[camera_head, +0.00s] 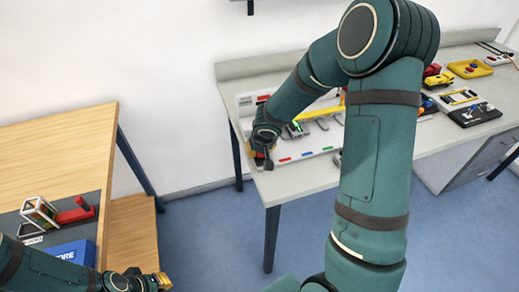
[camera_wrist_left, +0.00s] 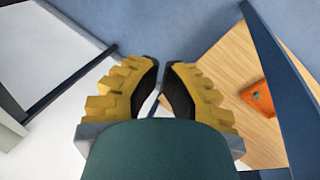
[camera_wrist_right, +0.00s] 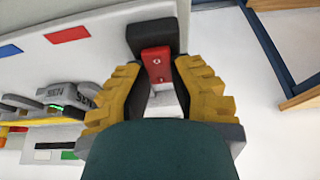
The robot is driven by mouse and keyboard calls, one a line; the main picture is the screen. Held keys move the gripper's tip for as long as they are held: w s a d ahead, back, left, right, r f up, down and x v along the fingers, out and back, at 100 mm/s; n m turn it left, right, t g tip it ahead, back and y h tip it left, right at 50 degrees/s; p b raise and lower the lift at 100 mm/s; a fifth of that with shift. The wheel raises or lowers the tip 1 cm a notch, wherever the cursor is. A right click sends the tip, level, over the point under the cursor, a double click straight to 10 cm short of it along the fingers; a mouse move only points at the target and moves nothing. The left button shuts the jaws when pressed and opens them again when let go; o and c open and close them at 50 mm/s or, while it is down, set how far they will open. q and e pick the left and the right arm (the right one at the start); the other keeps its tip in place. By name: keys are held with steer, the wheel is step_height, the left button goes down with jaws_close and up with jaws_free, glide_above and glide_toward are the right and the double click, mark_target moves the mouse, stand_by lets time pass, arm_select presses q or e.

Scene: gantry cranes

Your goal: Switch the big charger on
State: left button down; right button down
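A red rocker switch (camera_wrist_right: 156,65) with a round mark on a black housing shows in the right wrist view, at the front corner of the white board. My right gripper (camera_head: 263,160) is down at that corner. In the right wrist view its fingertips (camera_wrist_right: 160,68) lie either side of the switch, with a gap between them; contact is unclear. No part is plainly labelled as the big charger. Grey devices (camera_head: 295,130), one with a green light, stand on the board behind the gripper. My left gripper (camera_head: 162,281) is low at the left, its fingertips nearly together and empty (camera_wrist_left: 161,64).
The white table (camera_head: 300,185) also bears yellow and black units (camera_head: 474,112) at the right. A wooden bench (camera_head: 65,140) stands at the left, with a blue box (camera_head: 70,254) and a red item (camera_head: 77,211). Blue floor lies between them. My right arm hides part of the table.

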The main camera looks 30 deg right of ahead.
steer(key=g+p, duration=0.1)
steer(key=p, duration=0.4)
steer(key=g+p, duration=0.1)
steer(key=p, duration=0.5)
steer(key=shift+w+r+g+y, duration=0.1)
steer(key=shift+w+g+y, duration=0.1)
steer(key=shift+g+y, duration=0.2)
arm_select(q)
step_height(320, 180, up, 13)
steer(key=w+p, duration=0.1)
steer(key=shift+w+a+t, duration=0.3)
steer(key=shift+w+a, duration=0.05)
steer(key=shift+w, duration=0.05)
arm_select(e)
steer(key=shift+f+g, duration=0.2)
steer(key=shift+g, duration=0.1)
steer(key=c, duration=0.8)
jaws_free()
steer(key=r, duration=0.8)
steer(key=s+r, duration=0.1)
steer(key=r, duration=0.3)
steer(key=shift+a, duration=0.1)
